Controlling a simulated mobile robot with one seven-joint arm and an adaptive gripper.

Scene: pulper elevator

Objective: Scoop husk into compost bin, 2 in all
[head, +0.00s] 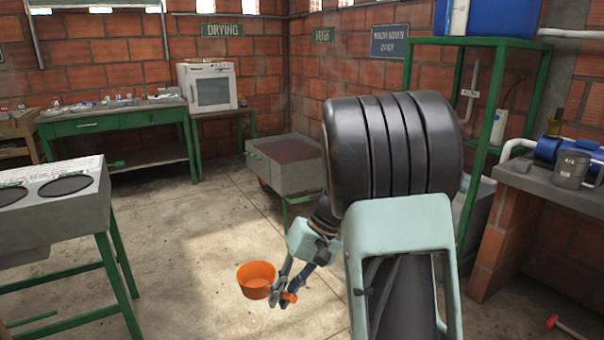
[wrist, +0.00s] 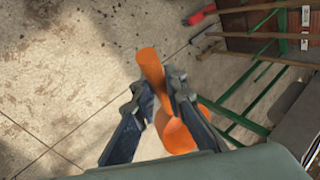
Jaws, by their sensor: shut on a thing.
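My gripper (head: 284,294) is shut on the handle of an orange scoop (head: 257,278), held over the open floor near the middle of the head view. The scoop's round bowl is left of my fingers, and its visible inside looks plain orange, with no husk seen in it. In the wrist view the orange handle (wrist: 149,62) passes between my fingers (wrist: 161,88), and part of the bowl (wrist: 176,134) shows below them. I cannot identify a compost bin.
A grey table with round dark openings (head: 60,200) on green legs stands at left. A green bench (head: 115,122) and white oven (head: 208,86) line the back wall. A green rack (head: 490,110) and brick counter (head: 520,220) stand at right. The middle floor is clear.

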